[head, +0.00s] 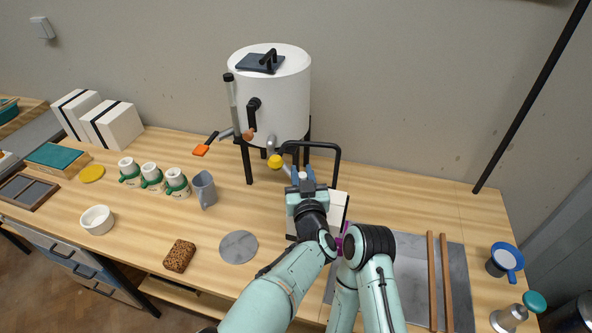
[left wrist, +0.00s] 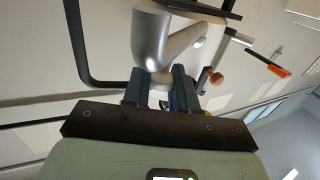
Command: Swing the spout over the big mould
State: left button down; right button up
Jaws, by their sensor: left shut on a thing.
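The spout, a silver metal tube (head: 288,169), sits low in front of the white glaze tank (head: 270,90). In the left wrist view the bent spout (left wrist: 150,42) fills the space ahead of the fingers. My left gripper (head: 302,176), also in the left wrist view (left wrist: 160,85), is shut on the spout's end between its dark blue fingers.
A black bent tube frame (head: 338,165) rises close behind the gripper. A yellow ball (head: 275,161) is at its left. White mugs (head: 151,176), a grey jug (head: 204,188) and a round grey disc (head: 238,247) stand left. A grey tray (head: 406,280) with two wooden bars lies right.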

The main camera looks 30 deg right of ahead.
pick_arm(q)
jog(key=shift+d+r+n+t+y, duration=0.3)
jog(key=shift+r+y, duration=0.1)
jog(key=shift+r, duration=0.1)
pick_arm(e)
jog(key=shift+w+d+r, duration=0.25)
jog(key=shift+w+r, duration=0.05)
jog(key=shift+r, duration=0.1)
pick_arm(q)
jog(key=shift+w, duration=0.1)
jog(key=c, duration=1)
grip_release()
jog(key=shift+a, duration=0.1)
jog(key=shift+f, duration=0.2)
jog(key=b+v, duration=0.2)
jog(key=v, duration=1.1)
jog(key=shift+s+r+b, duration=0.15)
jog(key=shift+s+b, duration=0.1)
jog(key=shift+b, duration=0.1)
pick_arm(e)
jog(key=shift+s+f, duration=0.5)
jog(key=shift+f, duration=0.4)
jog(key=shift+s+f, duration=0.45)
jog(key=shift+f, duration=0.45)
pick_arm(q)
jog(key=shift+a, duration=0.1)
